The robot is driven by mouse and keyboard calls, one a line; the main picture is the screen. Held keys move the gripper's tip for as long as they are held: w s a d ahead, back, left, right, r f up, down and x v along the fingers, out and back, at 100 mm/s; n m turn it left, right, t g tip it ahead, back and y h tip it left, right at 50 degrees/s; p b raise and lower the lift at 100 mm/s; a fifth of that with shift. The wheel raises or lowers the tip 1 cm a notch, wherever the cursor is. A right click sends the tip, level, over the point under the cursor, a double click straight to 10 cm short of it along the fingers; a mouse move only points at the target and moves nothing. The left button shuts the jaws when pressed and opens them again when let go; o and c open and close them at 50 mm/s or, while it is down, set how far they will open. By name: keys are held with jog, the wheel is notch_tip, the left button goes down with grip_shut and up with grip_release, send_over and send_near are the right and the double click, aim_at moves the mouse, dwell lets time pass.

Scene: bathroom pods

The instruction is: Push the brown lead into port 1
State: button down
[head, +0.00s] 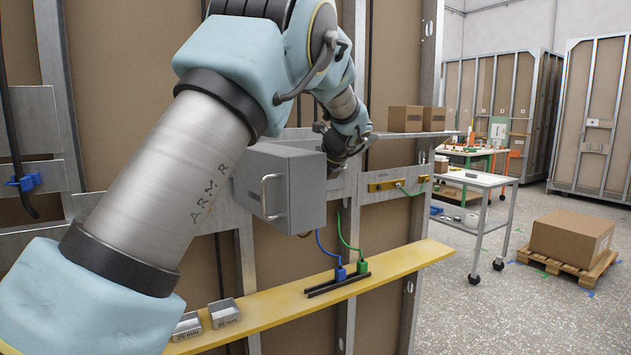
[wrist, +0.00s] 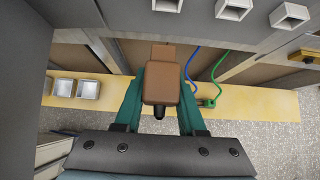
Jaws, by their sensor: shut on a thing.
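The brown lead's plug (wrist: 160,85) is a brown block with a dark stub at its lower end in the wrist view. My gripper (wrist: 160,72) is shut on it, with a teal finger on each side. Three pale square sockets, at the left (wrist: 167,4), middle (wrist: 233,8) and right (wrist: 290,15), show at the top of the wrist view, apart from the plug. No port number is readable, so I cannot tell which is port 1. In the head view the plug and fingertips are hidden around the grey box (head: 305,190) and my wrist.
A yellow shelf (head: 425,252) runs below, with a blue plug (head: 340,274) and a green plug (head: 362,267) in a black rack. Two small metal bins (head: 224,313) stand at its left. A brass strip (head: 384,186) is on the frame.

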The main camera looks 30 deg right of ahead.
jog(key=shift+w+a+p, duration=0.15)
jog(key=shift+w+p, duration=1.45)
jog(key=shift+w, duration=0.7)
jog(key=shift+r+p, duration=0.1)
jog(key=shift+p, duration=0.95)
jog(key=shift+w+a+p, duration=0.15)
jog(key=shift+w+p, duration=1)
jog(key=shift+w, duration=0.2)
jog(key=shift+c, duration=2.1)
grip_release()
jog(key=b+v, duration=0.4)
jog(key=v, duration=0.6)
jog(key=shift+s+r, duration=0.25)
jog(key=shift+s, duration=0.05)
